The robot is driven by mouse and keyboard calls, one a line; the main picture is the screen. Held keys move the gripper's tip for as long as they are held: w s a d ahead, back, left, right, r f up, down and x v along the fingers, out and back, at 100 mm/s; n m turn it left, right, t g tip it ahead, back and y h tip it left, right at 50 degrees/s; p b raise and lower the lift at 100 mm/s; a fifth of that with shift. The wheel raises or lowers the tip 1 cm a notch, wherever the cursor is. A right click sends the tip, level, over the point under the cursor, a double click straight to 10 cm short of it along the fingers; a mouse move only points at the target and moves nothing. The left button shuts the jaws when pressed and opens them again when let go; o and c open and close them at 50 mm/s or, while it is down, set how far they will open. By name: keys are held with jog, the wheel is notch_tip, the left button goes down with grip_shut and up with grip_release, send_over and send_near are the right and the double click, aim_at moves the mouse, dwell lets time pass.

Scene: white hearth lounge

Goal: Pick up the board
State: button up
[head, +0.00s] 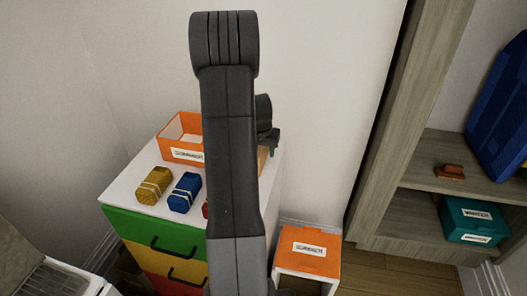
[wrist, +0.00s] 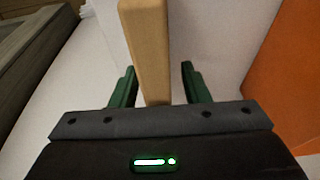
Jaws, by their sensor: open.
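The board (wrist: 148,40) is a tan, wood-coloured bar that runs from the top of the wrist view down between my gripper's fingers. My gripper (wrist: 158,76) is open, with one green finger on each side of the board. The left finger is close to the board and a clear gap shows at the right finger. In the head view my gripper (head: 270,148) is mostly hidden behind my arm, above the right side of the white-topped cabinet. A small tan part of the board (head: 262,159) shows beside my arm there.
The drawer cabinet (head: 133,217) holds an open orange bin (head: 186,154), a yellow bundle (head: 154,186), a blue bundle (head: 185,192) and a partly hidden red item. An orange-lidded box (head: 308,250) stands right of it. Shelves (head: 420,205) stand further right.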

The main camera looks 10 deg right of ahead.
grip_shut()
